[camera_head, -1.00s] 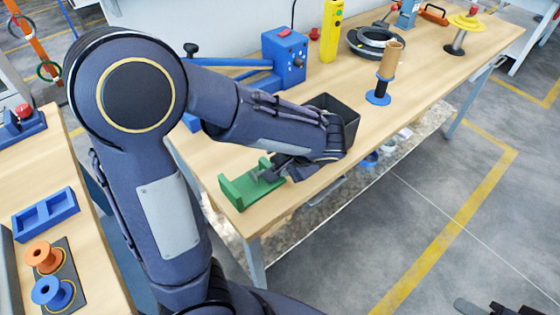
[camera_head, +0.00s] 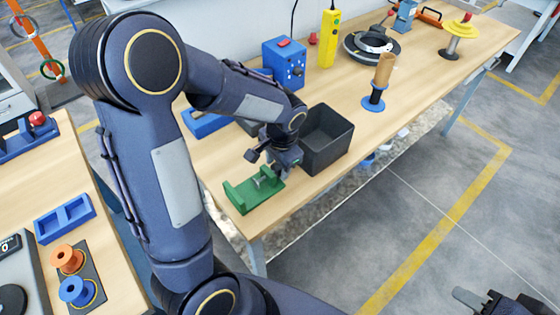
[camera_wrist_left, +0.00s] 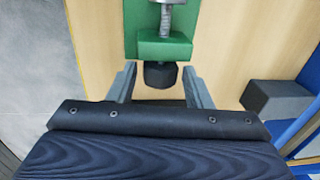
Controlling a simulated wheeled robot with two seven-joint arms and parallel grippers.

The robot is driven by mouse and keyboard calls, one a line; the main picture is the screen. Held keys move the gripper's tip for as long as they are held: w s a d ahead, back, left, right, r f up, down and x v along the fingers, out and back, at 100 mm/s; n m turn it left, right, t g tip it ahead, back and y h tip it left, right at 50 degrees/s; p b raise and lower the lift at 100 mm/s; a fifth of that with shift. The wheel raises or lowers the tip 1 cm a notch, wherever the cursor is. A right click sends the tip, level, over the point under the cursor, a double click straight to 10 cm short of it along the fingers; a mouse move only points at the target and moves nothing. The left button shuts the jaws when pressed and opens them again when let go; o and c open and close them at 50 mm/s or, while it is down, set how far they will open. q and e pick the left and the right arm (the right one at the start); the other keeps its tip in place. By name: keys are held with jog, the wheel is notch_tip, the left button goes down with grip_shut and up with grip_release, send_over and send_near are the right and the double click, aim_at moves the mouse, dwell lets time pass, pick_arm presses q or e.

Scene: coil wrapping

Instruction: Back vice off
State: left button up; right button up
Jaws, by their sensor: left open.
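The green vice (camera_head: 238,198) sits near the front edge of the bench, with a grey screw. In the left wrist view the green block (camera_wrist_left: 165,47), the threaded screw (camera_wrist_left: 166,18) and a black knob (camera_wrist_left: 160,75) show at its near end. My left gripper (camera_head: 268,160) is over the vice's back right end. In the wrist view its two fingers (camera_wrist_left: 160,82) are open, one on each side of the knob, with gaps; I cannot tell whether they are level with it. What the vice holds, if anything, cannot be seen. My right gripper (camera_head: 490,300) is partly in view at lower right.
A black open bin (camera_head: 326,140) stands close right of my left gripper. A blue box (camera_head: 284,64), a yellow pendant (camera_head: 329,38) and a brown coil on a blue spool stand (camera_head: 380,80) are further back. A side bench (camera_head: 60,185) at left holds orange and blue spools.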

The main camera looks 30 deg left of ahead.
pick_arm(q)
jog(key=shift+w+a+r+g+h+p, duration=0.15)
jog(key=shift+a+g+h+p, duration=0.25)
jog(key=shift+h, duration=0.4)
jog(key=shift+d, duration=0.2)
pick_arm(e)
notch_tip(320, 180, up, 2)
jog(key=shift+r, duration=0.1)
pick_arm(q)
jog(key=shift+a+g+h+p, duration=0.3)
jog(key=shift+h+p, duration=0.4)
jog(key=shift+p, duration=0.1)
jog(key=shift+a+h, duration=0.1)
jog(key=shift+h, duration=0.5)
jog(key=shift+w+f+g+h, duration=0.1)
jog(key=shift+f+g+h, duration=0.15)
jog(key=shift+h, duration=0.25)
pick_arm(e)
notch_tip(320, 180, up, 2)
